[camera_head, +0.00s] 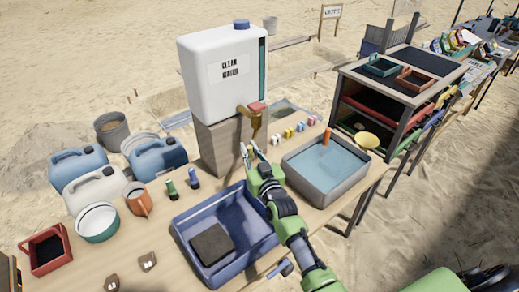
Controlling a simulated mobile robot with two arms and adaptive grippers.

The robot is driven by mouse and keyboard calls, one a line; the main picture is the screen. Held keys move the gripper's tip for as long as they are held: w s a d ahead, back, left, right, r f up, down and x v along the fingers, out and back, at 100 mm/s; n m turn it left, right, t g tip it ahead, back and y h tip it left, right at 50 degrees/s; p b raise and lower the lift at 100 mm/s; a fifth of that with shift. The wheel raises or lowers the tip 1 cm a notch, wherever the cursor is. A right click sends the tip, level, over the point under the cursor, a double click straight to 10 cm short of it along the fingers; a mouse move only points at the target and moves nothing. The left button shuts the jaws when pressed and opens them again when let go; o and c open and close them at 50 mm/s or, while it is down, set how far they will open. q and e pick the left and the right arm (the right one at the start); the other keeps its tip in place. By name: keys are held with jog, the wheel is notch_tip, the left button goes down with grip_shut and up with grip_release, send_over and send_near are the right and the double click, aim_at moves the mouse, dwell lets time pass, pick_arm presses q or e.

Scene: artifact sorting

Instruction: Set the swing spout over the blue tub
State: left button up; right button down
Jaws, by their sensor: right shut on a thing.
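A white water tank (222,85) with a blue cap stands on a wooden block. A brass tap (254,122) with a red handle (257,106) sticks out from its front, and the spout hangs down from it. My right gripper (250,154) is shut at the spout's lower end, which the fingers partly hide. The blue tub (180,232) stands on the table in front, with a dark block (212,244) inside it. The gripper shows just beyond the tub's far right corner; I cannot tell whether the spout's end is over it. My left gripper is not in view.
A grey tub of water (337,195) with an orange object stands right of the blue tub. Small bottles (193,178), jugs (159,157) and a red tray (47,263) stand on the left. A shelf rack (400,75) stands at the right.

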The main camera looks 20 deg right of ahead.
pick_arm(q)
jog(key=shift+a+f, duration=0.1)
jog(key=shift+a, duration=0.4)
pick_arm(e)
jog(key=shift+w+a, duration=0.65)
jog(key=shift+a, duration=0.35)
jog(key=shift+f, duration=0.1)
jog(key=c, duration=2)
grip_release()
jog(key=shift+a, duration=0.1)
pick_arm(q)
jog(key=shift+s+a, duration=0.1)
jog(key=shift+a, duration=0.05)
pick_arm(e)
jog(key=s, duration=1.2)
